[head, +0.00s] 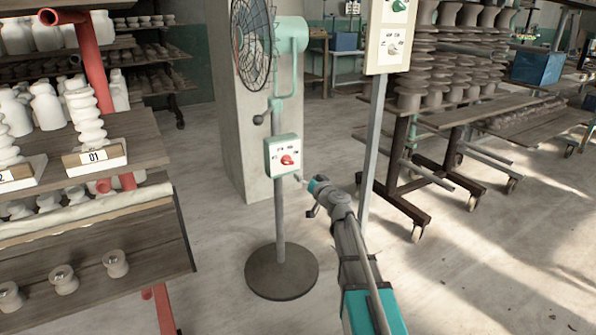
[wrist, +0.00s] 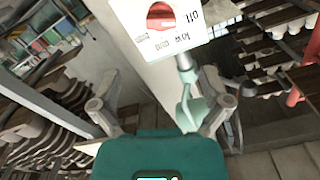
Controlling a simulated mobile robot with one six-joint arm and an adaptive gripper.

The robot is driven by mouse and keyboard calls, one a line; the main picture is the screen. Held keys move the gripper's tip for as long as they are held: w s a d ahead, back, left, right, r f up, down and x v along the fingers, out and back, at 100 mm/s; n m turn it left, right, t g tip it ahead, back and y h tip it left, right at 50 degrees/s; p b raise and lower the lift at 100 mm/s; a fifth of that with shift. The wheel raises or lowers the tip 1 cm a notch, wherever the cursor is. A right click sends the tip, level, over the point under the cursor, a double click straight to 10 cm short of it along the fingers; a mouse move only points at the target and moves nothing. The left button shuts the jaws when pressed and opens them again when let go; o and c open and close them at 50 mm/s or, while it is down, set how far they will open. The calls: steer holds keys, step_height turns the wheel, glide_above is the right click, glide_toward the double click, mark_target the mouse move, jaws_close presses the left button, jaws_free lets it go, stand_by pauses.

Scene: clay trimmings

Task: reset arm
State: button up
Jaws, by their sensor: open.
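My gripper (head: 306,194) is at the end of my arm, which reaches up from the lower right in the head view. It is beside the lower right of a pale control box (head: 282,156) with a red knob (head: 287,160) on the fan's stand. In the wrist view my gripper (wrist: 160,82) has its two fingers spread wide, with nothing held between them. The control box (wrist: 137,52) and its red knob (wrist: 160,17) appear upside down beyond the fingers. The head view does not show clearly whether a fingertip touches the box.
The fan (head: 253,42) stands on a round dark base (head: 281,271). A second control panel (head: 391,38) on a post is to the right. A shelf of white pottery (head: 150,237) is at left; wheeled racks (head: 400,190) are at right. Open floor lies at lower right.

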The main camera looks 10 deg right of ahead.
steer(key=s+a+f+n+g+y+p, duration=0.1)
steer(key=s+a+f+n+g, duration=0.1)
steer(key=s+a+f+g, duration=0.4)
steer(key=s+a+f+n+g+y+p, duration=0.1)
steer(key=s+a+f+n+g+p, duration=0.15)
steer(key=s+a, duration=0.45)
steer(key=s+d+f+m+g+h+p, duration=0.15)
steer(key=s+d+g+h, duration=0.25)
steer(key=s, duration=0.6)
steer(key=s+d+f+m+g+h+p, duration=0.1)
steer(key=s+d+f+m+g+h, duration=0.25)
steer(key=s, duration=0.75)
step_height(320, 180, up, 38)
steer(key=n+g+p, duration=0.1)
steer(key=p, duration=3.6)
steer(key=shift+w+d, duration=0.25)
steer(key=shift+d, duration=0.2)
